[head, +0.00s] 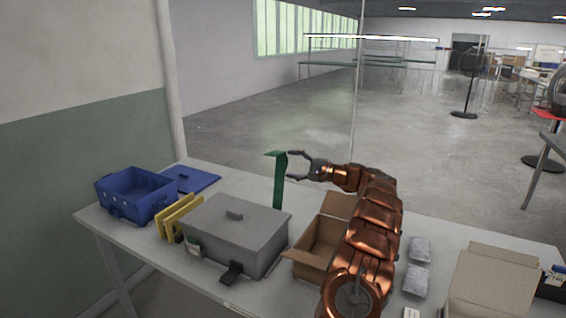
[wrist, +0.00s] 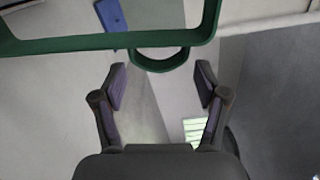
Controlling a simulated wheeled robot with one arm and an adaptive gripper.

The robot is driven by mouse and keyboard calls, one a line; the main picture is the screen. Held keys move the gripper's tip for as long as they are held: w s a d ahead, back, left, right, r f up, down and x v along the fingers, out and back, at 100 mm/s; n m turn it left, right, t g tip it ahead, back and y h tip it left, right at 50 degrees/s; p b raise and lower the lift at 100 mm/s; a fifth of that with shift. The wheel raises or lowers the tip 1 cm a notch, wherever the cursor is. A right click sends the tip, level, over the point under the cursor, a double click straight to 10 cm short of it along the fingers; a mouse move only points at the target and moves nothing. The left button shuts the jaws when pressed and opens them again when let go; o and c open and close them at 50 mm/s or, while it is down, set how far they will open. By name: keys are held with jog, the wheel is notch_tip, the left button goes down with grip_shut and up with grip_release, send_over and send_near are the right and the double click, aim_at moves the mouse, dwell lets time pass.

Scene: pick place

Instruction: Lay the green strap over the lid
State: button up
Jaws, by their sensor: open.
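The green strap (head: 279,182) stands upright behind the right end of the grey box, its top bent over to the left. The grey lid (head: 234,218) with a small handle sits on the grey box (head: 262,252); its front latch (head: 232,272) hangs outward. My gripper (head: 290,165) is open just right of the strap's top, its fingers pointing left. In the wrist view the strap (wrist: 110,42) crosses the top as a green frame with a loop, beyond the open fingertips (wrist: 160,80). Nothing is between the fingers.
Yellow pieces (head: 180,215) and a blue crate (head: 137,192) stand left of the grey box, with a blue panel (head: 192,179) behind. An open cardboard box (head: 314,249) stands close on its right. Silvery packets (head: 417,265) and another carton (head: 494,282) lie farther right.

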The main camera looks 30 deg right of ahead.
aim_at(287, 164)
jog(key=shift+x, duration=1.7)
jog(key=shift+c, duration=0.4)
jog(key=shift+a, duration=0.1)
grip_shut()
jog(key=shift+a, duration=0.1)
